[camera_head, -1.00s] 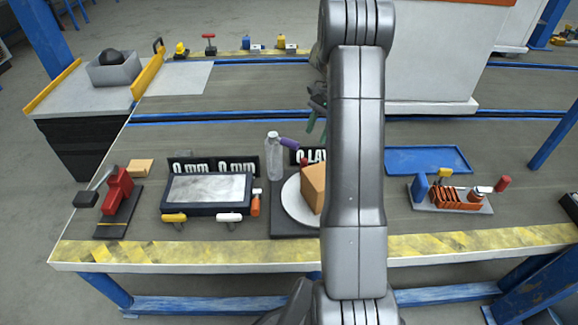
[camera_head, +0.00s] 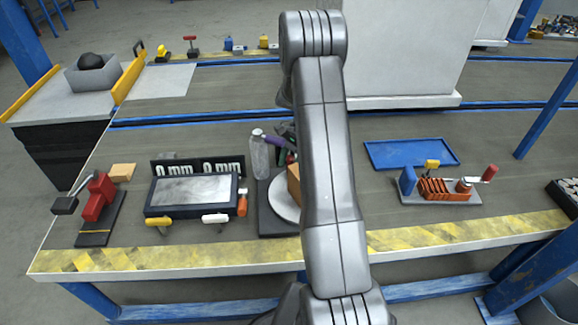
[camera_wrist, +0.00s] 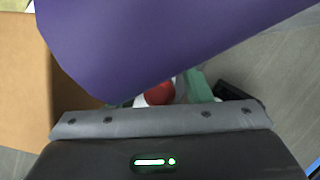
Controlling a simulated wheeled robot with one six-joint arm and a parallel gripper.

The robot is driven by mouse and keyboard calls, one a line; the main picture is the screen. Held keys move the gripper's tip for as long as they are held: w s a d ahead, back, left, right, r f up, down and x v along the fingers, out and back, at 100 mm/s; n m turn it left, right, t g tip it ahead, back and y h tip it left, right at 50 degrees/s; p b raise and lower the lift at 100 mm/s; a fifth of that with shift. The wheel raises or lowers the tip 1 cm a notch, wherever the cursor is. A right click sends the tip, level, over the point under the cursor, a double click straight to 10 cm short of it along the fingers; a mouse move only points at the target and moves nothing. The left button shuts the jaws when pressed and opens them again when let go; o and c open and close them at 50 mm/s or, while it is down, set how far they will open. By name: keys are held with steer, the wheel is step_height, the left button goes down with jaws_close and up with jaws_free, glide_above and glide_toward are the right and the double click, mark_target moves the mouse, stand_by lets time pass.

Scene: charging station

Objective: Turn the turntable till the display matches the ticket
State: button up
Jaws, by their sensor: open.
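The turntable's white disc (camera_head: 281,205) sits on a dark base (camera_head: 266,222), its right side hidden behind my arm. A brown box (camera_head: 293,184) stands on the disc. A purple roll (camera_head: 276,143) is behind it, beside a clear bottle-like post (camera_head: 259,158). My gripper (camera_head: 286,130) is open near the purple roll, mostly hidden by my arm. In the wrist view, the purple roll (camera_wrist: 150,40) fills the top, the box (camera_wrist: 22,85) is at left, and a red knob (camera_wrist: 160,94) shows between green finger parts. The turntable's display is hidden; I cannot make out a ticket.
A red lever tool (camera_head: 98,197) is further left. A blue tray (camera_head: 410,153) and an orange fixture (camera_head: 445,188) lie right. The table between tray and rear rail is clear.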

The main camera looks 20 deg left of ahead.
steer(key=shift+s+f, duration=0.1)
steer(key=shift+f, duration=0.1)
jaws_close()
steer(key=shift+s+a+n+h+p, duration=0.3)
steer(key=shift+s+a+n+p, duration=0.2)
steer(key=shift+n, duration=0.3)
jaws_free()
steer(key=shift+d, duration=0.1)
steer(key=p+v, duration=0.2)
steer(key=v, duration=1.1)
steer(key=shift+w+r, duration=0.25)
steer(key=shift+r, duration=0.1)
